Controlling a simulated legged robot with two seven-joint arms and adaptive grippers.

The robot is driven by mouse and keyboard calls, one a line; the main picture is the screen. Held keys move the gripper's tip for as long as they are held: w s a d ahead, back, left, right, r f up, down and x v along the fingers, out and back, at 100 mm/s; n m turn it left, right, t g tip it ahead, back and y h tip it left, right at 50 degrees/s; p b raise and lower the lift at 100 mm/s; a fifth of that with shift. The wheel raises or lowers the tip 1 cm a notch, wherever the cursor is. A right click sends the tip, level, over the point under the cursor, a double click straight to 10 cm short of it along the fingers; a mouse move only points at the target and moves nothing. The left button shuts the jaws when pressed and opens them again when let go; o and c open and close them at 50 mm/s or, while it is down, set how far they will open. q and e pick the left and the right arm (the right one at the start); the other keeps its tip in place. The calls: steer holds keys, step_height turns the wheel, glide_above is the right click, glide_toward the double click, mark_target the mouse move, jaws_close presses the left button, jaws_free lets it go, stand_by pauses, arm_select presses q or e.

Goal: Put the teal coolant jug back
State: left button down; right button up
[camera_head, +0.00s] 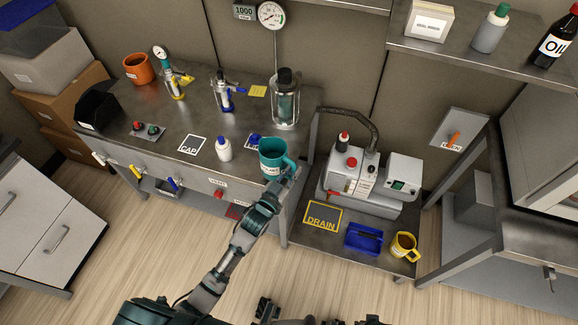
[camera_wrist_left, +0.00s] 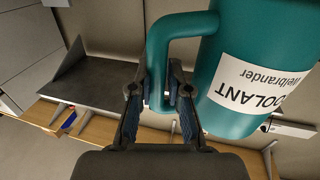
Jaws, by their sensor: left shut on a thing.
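The teal coolant jug (camera_head: 272,160) is in the head view at the front right corner of the steel bench, its open top facing up. My left gripper (camera_head: 289,175) is shut on its handle, at the jug's right side. In the left wrist view the two fingers (camera_wrist_left: 160,95) close around the handle, and the jug's body (camera_wrist_left: 225,60) fills the upper right with an upside-down white COOLANT label. I cannot tell whether the jug's base touches the bench. Dark parts at the head view's bottom edge may belong to my right gripper; its jaws cannot be made out.
A white bottle with a blue cap (camera_head: 223,149) stands left of the jug, with the CAP mark (camera_head: 192,145) beyond it. A partly covered mark and a blue cap (camera_head: 254,140) lie behind the jug. Right are the pump (camera_head: 358,178), yellow DRAIN mark (camera_head: 322,216), blue tray (camera_head: 363,239) and yellow mug (camera_head: 403,247).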

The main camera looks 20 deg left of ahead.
mark_target(273, 151)
arm_select(q)
steer(key=w+a+f+b, duration=0.1)
steer(key=w+a+f, duration=0.1)
steer(key=w+f, duration=0.1)
steer(key=shift+w+f+b, duration=0.35)
steer(key=shift+w+f, duration=0.05)
steer(key=shift+w, duration=0.5)
arm_select(e)
steer(key=r, duration=0.5)
steer(key=shift+s+r, duration=0.2)
steer(key=shift+s, duration=0.05)
arm_select(q)
steer(key=c, duration=1.1)
jaws_free()
steer(key=shift+f, duration=0.1)
arm_select(e)
steer(key=shift+d, duration=0.1)
